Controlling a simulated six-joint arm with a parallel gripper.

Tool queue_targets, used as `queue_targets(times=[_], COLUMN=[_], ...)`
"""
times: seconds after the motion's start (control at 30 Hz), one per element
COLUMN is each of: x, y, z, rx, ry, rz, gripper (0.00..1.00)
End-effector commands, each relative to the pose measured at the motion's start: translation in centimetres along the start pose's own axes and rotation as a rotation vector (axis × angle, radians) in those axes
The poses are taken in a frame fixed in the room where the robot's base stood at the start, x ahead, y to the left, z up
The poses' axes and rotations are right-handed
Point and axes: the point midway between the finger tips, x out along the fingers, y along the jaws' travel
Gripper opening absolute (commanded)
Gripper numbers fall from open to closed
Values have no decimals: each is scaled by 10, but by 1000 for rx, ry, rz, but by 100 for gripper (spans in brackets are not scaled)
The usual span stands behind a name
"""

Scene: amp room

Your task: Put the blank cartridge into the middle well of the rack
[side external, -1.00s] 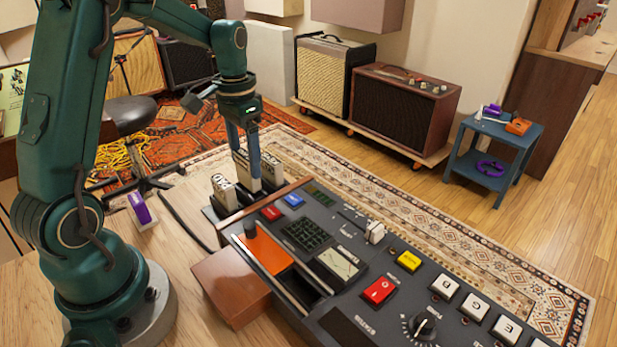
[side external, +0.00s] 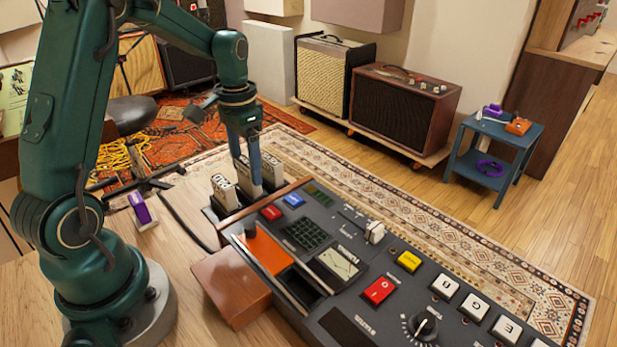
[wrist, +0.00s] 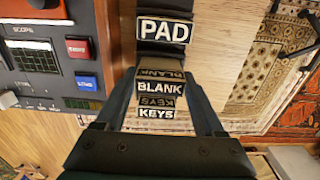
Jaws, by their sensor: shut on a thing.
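The blank cartridge, marked BLANK (wrist: 160,88), is between the two fingers of my gripper (wrist: 162,74) in the wrist view. My gripper (side external: 250,172) is shut on it and points down at the rack (side external: 212,212) in the side view. The blank cartridge (side external: 247,180) stands upright in line with the others, at the middle well; how deep it sits is hidden. The cartridge marked PAD (wrist: 164,31) is on one side of it and the one marked KEYS (wrist: 156,113) on the other.
The dark console (side external: 345,250) with buttons and knobs lies right beside the rack. A purple object (side external: 140,208) stands on the wooden table to the left. A brown box (side external: 230,285) sits at the console's near side.

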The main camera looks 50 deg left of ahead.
Motion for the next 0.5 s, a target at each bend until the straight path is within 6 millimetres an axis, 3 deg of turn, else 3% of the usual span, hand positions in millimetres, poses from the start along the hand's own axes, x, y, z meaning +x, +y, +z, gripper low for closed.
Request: queue_targets(times=[0.5], x=[6], y=[0], z=[0], rx=[0], ry=[-1], rz=[1], gripper=[14])
